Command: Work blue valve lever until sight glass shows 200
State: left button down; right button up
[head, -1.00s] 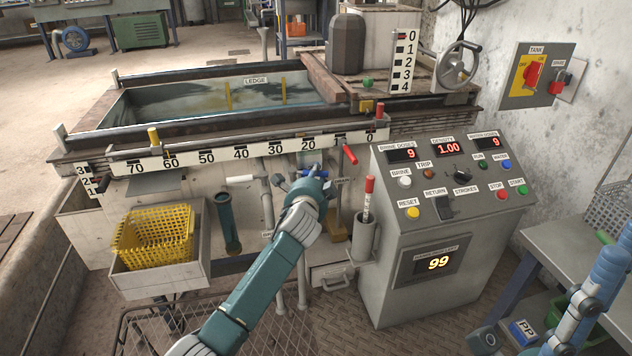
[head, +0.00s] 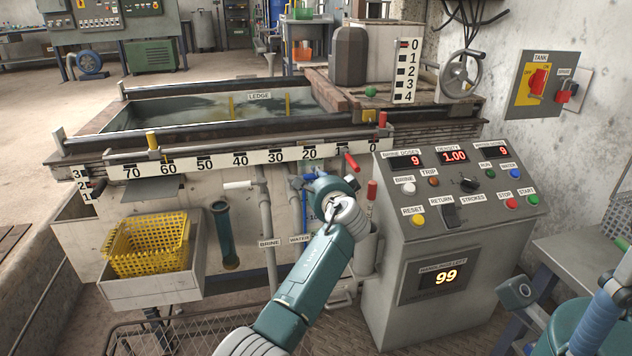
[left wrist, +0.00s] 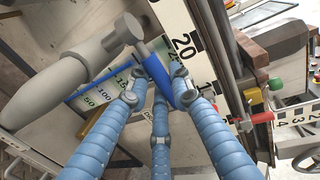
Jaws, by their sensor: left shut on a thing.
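The blue valve lever (head: 310,177) is at the front of the tank, below the 20 mark of the long ruler. It also shows in the left wrist view (left wrist: 154,70) as a blue bar. My left gripper (head: 326,192) is at the lever; in the left wrist view its fingers (left wrist: 160,95) are closed around the lower part of the bar. The sight glass (left wrist: 98,94) is a pale strip with numbers just behind the fingers; 50 and 100 show, but I cannot read the level.
A grey control console (head: 445,240) stands right of the lever, its lower display showing 99. A white pipe handle (head: 240,185) and a grey valve body (left wrist: 105,40) are left of the lever. A red handle (head: 352,162) is close above right.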

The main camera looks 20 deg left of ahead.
pick_arm(q)
jog(key=shift+a, duration=0.1)
jog(key=c, duration=1.6)
grip_release()
jog(key=v, duration=1.2)
